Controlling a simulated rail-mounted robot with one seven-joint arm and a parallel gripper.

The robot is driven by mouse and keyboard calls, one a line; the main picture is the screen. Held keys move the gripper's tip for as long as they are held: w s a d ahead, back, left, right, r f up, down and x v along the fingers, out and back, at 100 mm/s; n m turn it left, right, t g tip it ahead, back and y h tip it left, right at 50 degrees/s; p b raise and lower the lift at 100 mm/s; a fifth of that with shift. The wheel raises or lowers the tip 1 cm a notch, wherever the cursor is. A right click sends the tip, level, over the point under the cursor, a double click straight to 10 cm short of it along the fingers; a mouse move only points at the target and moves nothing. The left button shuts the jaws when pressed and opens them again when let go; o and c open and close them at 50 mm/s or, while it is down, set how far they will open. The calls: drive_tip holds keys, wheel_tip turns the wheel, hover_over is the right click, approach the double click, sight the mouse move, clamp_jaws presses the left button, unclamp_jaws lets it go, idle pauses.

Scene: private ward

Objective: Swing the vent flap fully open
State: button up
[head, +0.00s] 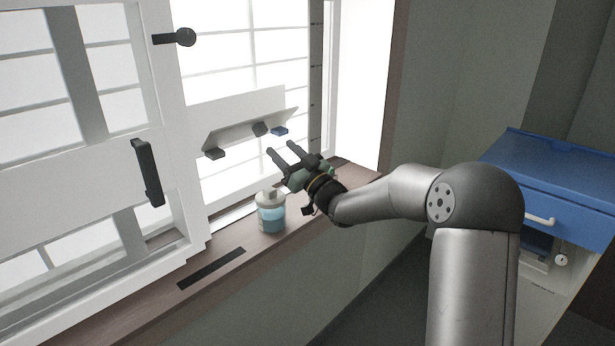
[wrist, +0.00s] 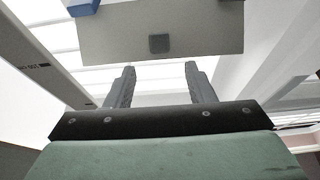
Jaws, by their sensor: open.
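The vent flap (head: 238,118) is a pale panel set in the window, tilted with its lower edge standing out into the room. It also shows above my fingers in the wrist view (wrist: 200,30). A dark grey block (head: 260,128) sits near the middle of its lower edge and shows as a dark square (wrist: 158,43) in the wrist view. A blue block (head: 280,131) is near its right end. My gripper (head: 281,148) is open and empty, just below and in front of the flap's right part, with no clear contact. In the wrist view, the fingers (wrist: 160,70) point toward the flap.
A bottle of blue liquid (head: 271,212) stands on the brown sill (head: 215,270), close below my gripper. A window sash with a dark handle (head: 148,172) is at left. A dark latch (head: 180,37) is on the frame above. A blue-topped cabinet (head: 560,165) stands at right.

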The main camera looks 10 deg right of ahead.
drive_tip(key=v, duration=0.9)
drive_tip(key=shift+s, duration=0.2)
drive_tip(key=shift+d+f, duration=0.1)
